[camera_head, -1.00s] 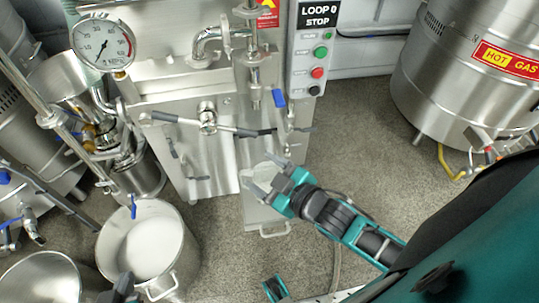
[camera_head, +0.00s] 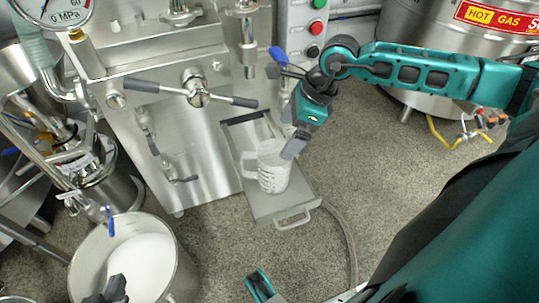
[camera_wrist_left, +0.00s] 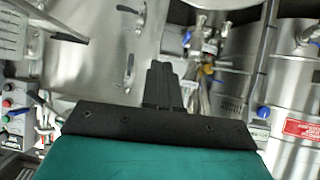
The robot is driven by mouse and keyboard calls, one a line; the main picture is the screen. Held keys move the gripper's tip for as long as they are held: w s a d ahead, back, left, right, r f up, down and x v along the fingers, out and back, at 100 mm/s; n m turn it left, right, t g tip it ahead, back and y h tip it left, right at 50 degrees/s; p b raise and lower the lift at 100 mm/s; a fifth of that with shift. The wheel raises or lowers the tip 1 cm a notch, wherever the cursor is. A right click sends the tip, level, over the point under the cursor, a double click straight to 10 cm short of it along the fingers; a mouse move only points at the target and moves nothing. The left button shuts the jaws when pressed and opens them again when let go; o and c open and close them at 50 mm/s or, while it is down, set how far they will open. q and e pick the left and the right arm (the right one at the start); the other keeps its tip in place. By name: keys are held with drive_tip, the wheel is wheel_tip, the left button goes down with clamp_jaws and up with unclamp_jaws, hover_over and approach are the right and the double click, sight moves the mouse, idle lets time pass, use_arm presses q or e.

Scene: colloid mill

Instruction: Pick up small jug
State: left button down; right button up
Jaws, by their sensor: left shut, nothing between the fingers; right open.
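The small jug (camera_head: 272,172) is a clear, upright measuring jug with markings and a handle on its left. It stands on a metal tray in front of the machine in the head view. My right gripper (camera_head: 290,148) is open at the jug's upper right side. One finger shows close to the rim; the other is hidden, and I cannot tell whether they touch the jug. My left gripper (camera_head: 108,292) shows partly at the bottom left, over the pot's edge. Its fingers are shut and empty in the left wrist view (camera_wrist_left: 162,85).
A metal tray (camera_head: 285,210) with a front handle bears the jug. A steel pot (camera_head: 180,262) with white contents stands at lower left. The machine's lever handle (camera_head: 230,100) is behind the jug. A steel hot gas tank (camera_head: 420,30) stands at upper right.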

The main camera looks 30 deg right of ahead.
sight(270, 158)
drive_tip(key=b+x, duration=0.3)
drive_tip(key=x, duration=0.8)
drive_tip(key=shift+w, duration=0.1)
use_arm(q)
drive_tip(key=shift+w+d+f+h, duration=0.3)
drive_tip(key=shift+d+f, duration=0.15)
drive_tip(key=shift+f, duration=0.2)
use_arm(e)
drive_tip(key=c, duration=0.8)
use_arm(q)
drive_tip(key=shift+s, duration=0.1)
use_arm(e)
drive_tip(key=shift+r, duration=0.15)
drive_tip(key=shift+c, duration=0.3)
